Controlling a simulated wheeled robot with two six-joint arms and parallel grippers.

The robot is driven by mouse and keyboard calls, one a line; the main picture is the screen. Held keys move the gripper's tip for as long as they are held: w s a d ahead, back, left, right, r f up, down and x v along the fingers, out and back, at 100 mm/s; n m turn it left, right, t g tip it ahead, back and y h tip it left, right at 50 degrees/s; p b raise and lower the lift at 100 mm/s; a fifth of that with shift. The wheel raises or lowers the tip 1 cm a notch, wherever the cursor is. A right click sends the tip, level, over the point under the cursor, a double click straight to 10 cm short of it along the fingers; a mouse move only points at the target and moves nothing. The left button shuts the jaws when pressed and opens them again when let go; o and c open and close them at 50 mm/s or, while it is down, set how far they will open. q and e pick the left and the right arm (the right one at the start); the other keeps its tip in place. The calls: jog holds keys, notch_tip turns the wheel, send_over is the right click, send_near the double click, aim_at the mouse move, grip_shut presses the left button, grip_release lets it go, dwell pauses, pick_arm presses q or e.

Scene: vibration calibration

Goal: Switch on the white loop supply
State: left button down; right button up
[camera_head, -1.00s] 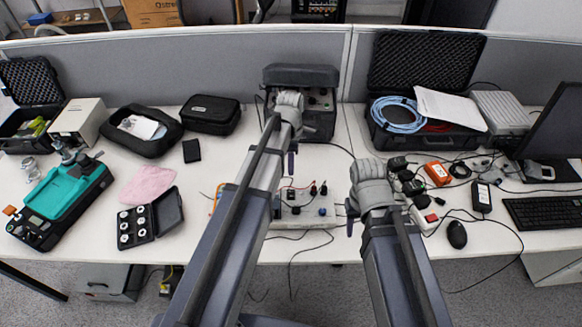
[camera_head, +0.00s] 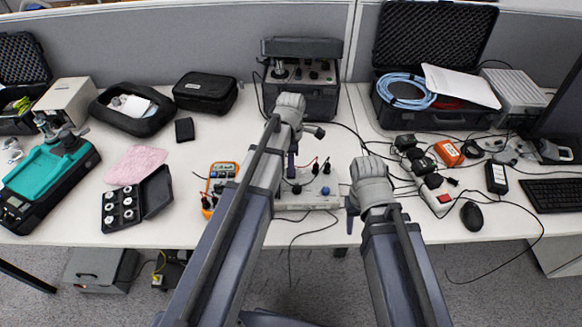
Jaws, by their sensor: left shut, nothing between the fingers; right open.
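The white loop supply looks to be the low white box (camera_head: 318,201) at the front middle of the desk, with a blue knob (camera_head: 325,191), a dark knob and red and black plugs on top. My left arm covers its left part. My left gripper (camera_head: 292,166) is shut and empty, over the box's back left side in the picture; I cannot tell whether it touches. My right gripper (camera_head: 350,220) is open and empty, just right of the box near the desk's front edge. Its jaws are hard to make out.
An orange multimeter (camera_head: 222,171) lies left of the box, partly behind my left arm. A black open-lidded instrument case (camera_head: 300,98) stands behind. A power strip with several adapters (camera_head: 437,199) and a mouse (camera_head: 472,216) lie to the right. Cables cross the desk.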

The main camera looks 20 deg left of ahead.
pick_arm(q)
jog(key=shift+s+f, duration=0.15)
pick_arm(e)
jog(key=shift+f, duration=0.15)
pick_arm(q)
jog(key=shift+d, duration=0.1)
jog(key=shift+w+a+r, duration=0.1)
jog(key=shift+w+a, duration=0.05)
jog(key=shift+w, duration=0.3)
jog(key=shift+w+a+r, duration=0.1)
jog(key=shift+w+a, duration=0.05)
jog(key=shift+w, duration=0.25)
pick_arm(e)
jog(key=shift+r, duration=0.25)
pick_arm(q)
jog(key=shift+r, duration=0.1)
